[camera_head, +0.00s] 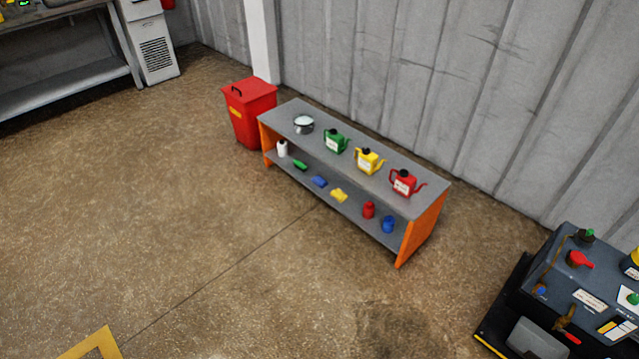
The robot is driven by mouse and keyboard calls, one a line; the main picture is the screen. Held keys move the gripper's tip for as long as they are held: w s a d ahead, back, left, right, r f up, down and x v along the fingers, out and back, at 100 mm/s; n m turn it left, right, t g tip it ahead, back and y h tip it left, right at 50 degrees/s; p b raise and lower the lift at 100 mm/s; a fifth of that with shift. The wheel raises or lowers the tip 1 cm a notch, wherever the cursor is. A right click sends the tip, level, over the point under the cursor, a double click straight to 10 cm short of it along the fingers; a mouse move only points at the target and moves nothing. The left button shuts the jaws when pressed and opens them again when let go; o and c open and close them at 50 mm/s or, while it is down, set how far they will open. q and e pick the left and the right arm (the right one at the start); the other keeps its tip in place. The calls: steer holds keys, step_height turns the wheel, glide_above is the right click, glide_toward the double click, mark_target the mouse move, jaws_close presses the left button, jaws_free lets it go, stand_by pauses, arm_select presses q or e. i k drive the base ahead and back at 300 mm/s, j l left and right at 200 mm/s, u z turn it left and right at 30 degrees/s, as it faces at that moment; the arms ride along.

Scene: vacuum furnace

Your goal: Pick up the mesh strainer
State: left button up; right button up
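A small round item (304,125), pale on top and dark around its side, sits at the left end of a shelf unit's top board. It looks like the mesh strainer, but it is too small to make out any mesh. The shelf unit (285,121) has a grey top and orange end panels and stands along the grey wall, some distance off. Neither of my grippers is in view.
Green (336,142), yellow (369,161) and red (404,183) cans stand on the top board. Several small items lie on the lower shelf. A red bin (250,114) stands left of the unit, a dark machine (575,285) lower right. The floor in front is clear.

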mark_target(587, 237)
steer(key=z, duration=1.7)
steer(key=u, duration=1.9)
steer(key=z, duration=1.9)
